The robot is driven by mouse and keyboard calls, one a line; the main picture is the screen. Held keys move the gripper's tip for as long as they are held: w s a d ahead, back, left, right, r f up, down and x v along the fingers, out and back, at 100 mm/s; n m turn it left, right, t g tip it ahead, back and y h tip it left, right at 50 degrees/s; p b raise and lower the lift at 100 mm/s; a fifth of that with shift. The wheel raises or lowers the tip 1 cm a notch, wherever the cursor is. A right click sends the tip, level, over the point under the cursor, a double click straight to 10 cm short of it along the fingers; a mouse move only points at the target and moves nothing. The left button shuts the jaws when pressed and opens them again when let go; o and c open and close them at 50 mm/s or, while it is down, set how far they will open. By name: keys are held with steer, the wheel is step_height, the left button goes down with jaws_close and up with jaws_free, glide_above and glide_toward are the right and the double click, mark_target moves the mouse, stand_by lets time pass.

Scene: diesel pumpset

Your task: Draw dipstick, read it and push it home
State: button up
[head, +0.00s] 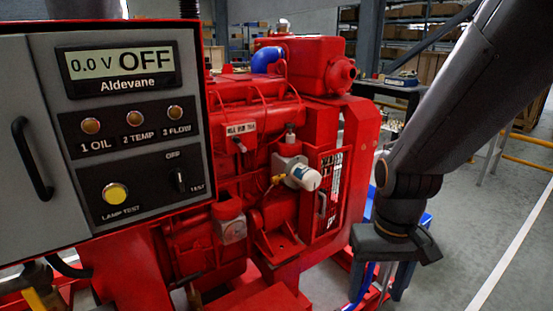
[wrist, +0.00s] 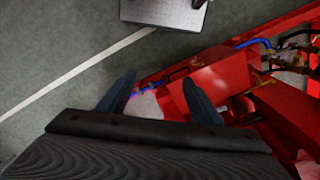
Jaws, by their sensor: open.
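The red diesel engine (head: 260,110) stands behind the control panel in the head view. A white label (head: 241,128) is on its side, its text too small to read surely. A small light-tipped part (head: 239,146) sits just under the label; I cannot tell surely whether it is the dipstick's handle. My gripper (wrist: 160,98) is open and empty in the wrist view, its two dark fingers apart above red metalwork and floor. In the head view my gripper hangs low at the right, to the right of the engine and apart from the label; its fingertips are unclear there.
The grey control panel (head: 130,150) reads 0.0 V OFF and blocks the left. A red box (wrist: 205,82) and blue pipe (wrist: 250,43) lie below my gripper. Open floor (head: 490,225) is at the right.

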steer(key=shift+c, duration=0.2)
